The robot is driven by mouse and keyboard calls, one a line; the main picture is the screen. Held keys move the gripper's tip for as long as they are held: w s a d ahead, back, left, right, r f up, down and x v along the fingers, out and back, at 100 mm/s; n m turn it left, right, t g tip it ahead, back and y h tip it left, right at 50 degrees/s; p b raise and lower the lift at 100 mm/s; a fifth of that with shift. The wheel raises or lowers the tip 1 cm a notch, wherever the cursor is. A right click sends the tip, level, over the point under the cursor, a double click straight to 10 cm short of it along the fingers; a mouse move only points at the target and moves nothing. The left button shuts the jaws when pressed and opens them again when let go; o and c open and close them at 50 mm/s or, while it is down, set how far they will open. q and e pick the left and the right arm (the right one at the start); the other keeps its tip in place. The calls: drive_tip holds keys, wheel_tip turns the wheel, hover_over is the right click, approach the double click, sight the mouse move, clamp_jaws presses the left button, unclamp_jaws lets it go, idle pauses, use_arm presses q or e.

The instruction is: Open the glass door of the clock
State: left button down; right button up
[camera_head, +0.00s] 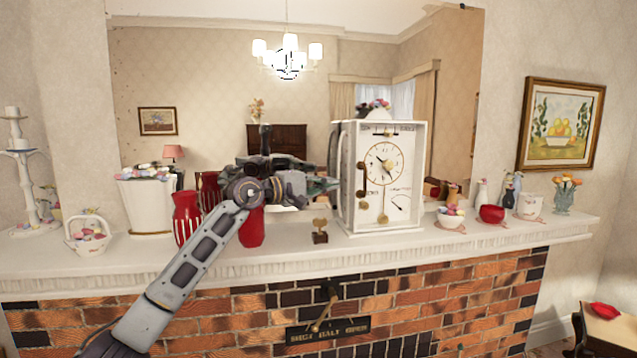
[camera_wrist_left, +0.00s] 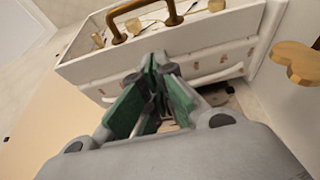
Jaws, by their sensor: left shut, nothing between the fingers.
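My right gripper is out of view.
A small brass ornament (camera_head: 320,231) stands left of the clock, below my gripper. Red vases (camera_head: 186,218) stand behind my left arm. A bowl (camera_head: 451,217) and a red pot (camera_head: 492,214) are right of the clock. The mantel (camera_head: 290,262) has bare space along its front edge.

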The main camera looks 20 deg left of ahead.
sight(361, 183)
use_arm(q)
drive_tip(key=shift+p+x, duration=0.3)
drive_tip(key=shift+x, duration=0.85)
drive_tip(key=shift+w+d+r, duration=0.1)
drive_tip(key=shift+w+d, duration=0.15)
drive_tip(key=shift+w, duration=0.1)
drive_tip(key=shift+s+d+p, duration=0.15)
drive_tip(key=shift+d+p, duration=0.25)
drive_tip(key=shift+d, duration=0.25)
drive_tip(key=shift+s+d+p, duration=0.25)
drive_tip(key=shift+d, duration=0.35)
drive_tip(key=shift+s+d+p, duration=0.2)
drive_tip(key=shift+s+d, duration=0.1)
drive_tip(key=shift+d, duration=0.3)
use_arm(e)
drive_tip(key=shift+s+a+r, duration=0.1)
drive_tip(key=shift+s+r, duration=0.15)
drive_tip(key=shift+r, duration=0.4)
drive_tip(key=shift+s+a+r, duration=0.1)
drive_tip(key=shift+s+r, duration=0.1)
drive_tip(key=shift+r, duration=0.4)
use_arm(q)
drive_tip(key=shift+d, duration=0.15)
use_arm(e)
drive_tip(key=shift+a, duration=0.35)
